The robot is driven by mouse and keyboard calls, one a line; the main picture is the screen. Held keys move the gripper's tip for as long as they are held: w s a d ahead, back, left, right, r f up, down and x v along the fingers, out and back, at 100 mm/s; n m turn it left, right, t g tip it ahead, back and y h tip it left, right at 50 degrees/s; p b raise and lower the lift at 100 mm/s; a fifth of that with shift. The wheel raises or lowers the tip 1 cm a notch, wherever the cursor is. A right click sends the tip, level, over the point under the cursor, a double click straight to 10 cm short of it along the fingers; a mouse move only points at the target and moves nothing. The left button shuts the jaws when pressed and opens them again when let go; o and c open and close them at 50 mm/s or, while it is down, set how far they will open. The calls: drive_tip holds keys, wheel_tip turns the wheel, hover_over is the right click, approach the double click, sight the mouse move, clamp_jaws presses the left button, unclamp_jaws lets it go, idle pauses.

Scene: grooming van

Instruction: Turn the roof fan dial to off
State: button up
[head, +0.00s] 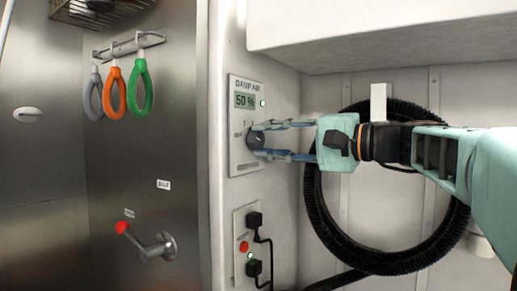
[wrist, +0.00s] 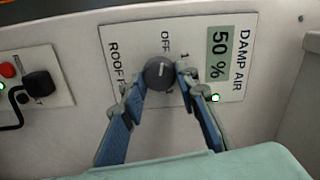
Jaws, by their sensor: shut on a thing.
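The roof fan dial (wrist: 158,72) is a round dark grey knob on a white control panel (wrist: 120,45), printed OFF and 1 beside the knob. A short pale mark shows on the knob's face; I cannot tell surely which label it points at. In the head view the dial (head: 256,139) sits low on the panel (head: 240,163), below a display reading 50 %. My gripper (head: 264,140) reaches in from the right, its two blue fingers closed on opposite sides of the dial. The wrist view also shows my gripper (wrist: 161,80) straddling the knob.
Below the panel is a socket plate (head: 240,224) with black plugs and a red button. A black coiled hose (head: 322,220) hangs behind my arm. Coloured loops (head: 139,90) and a red-handled lever (head: 122,227) are on the steel wall at left. A white overhead cabinet (head: 380,35) juts out above.

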idle(0.4)
drive_tip(key=o, duration=1.1)
drive_tip(key=shift+o, duration=0.2)
drive_tip(key=v, duration=1.2)
